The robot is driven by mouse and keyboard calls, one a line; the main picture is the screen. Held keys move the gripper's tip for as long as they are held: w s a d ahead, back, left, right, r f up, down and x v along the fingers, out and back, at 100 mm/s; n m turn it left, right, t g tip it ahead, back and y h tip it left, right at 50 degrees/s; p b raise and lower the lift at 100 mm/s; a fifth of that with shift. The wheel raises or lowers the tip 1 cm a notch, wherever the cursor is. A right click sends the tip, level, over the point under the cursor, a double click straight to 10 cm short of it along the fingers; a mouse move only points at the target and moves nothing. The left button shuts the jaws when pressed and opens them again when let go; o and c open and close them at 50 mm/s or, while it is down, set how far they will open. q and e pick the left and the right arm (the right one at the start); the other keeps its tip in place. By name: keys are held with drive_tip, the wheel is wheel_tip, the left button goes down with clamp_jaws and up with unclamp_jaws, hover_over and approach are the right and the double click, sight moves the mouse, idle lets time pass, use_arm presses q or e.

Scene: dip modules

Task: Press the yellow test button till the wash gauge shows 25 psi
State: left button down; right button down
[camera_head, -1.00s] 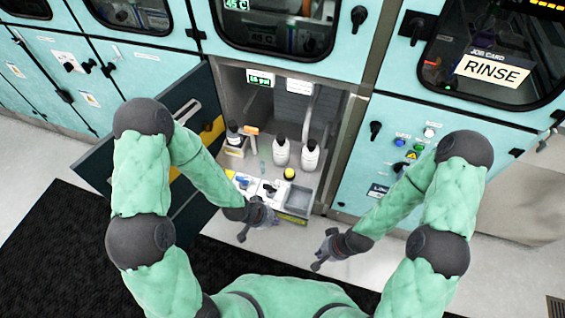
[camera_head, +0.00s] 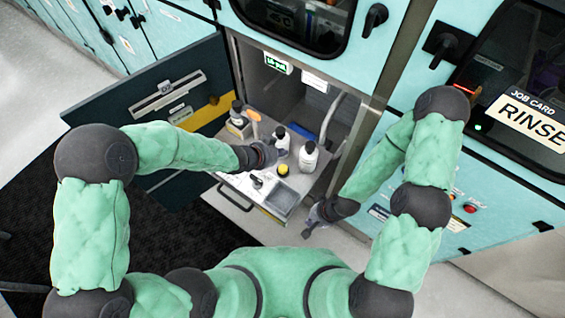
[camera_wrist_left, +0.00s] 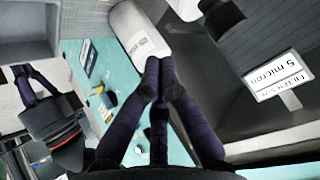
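A round yellow button (camera_head: 282,168) on a dark base sits on the pulled-out shelf; I take it for the test button, as no label is legible. A small green-lit gauge display (camera_head: 277,63) hangs at the top of the open bay; its number is too small to read surely. My left gripper (camera_head: 270,153) is over the shelf, just left of and above the yellow button, close to the white bottles. In the left wrist view its fingertips (camera_wrist_left: 158,68) meet with nothing between them. My right gripper (camera_head: 312,222) hangs right of the shelf's front; its fingers are too small to judge.
White bottles with black caps (camera_head: 307,158) stand close to my left gripper; one shows in the wrist view (camera_wrist_left: 138,35). A grey tray (camera_head: 281,197) fills the shelf's front right. The open dark door (camera_head: 160,95) stands left. A "5 micron" filter label (camera_wrist_left: 277,76) is inside.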

sight(281, 169)
use_arm(q)
drive_tip(key=shift+w+d+r, duration=0.1)
drive_tip(key=shift+w+r, duration=0.1)
drive_tip(key=shift+f, duration=0.15)
wheel_tip(281, 169, down, 9)
drive_tip(key=b, duration=0.7)
drive_tip(key=shift+r, duration=0.2)
drive_tip(key=shift+b, duration=0.3)
idle(1.0)
drive_tip(key=shift+f+b, duration=0.4)
drive_tip(key=shift+f, duration=0.05)
drive_tip(key=shift+f+b, duration=0.55)
drive_tip(key=shift+f, duration=0.05)
idle(0.7)
drive_tip(key=shift+r, duration=0.2)
drive_tip(key=shift+r+p, duration=0.85)
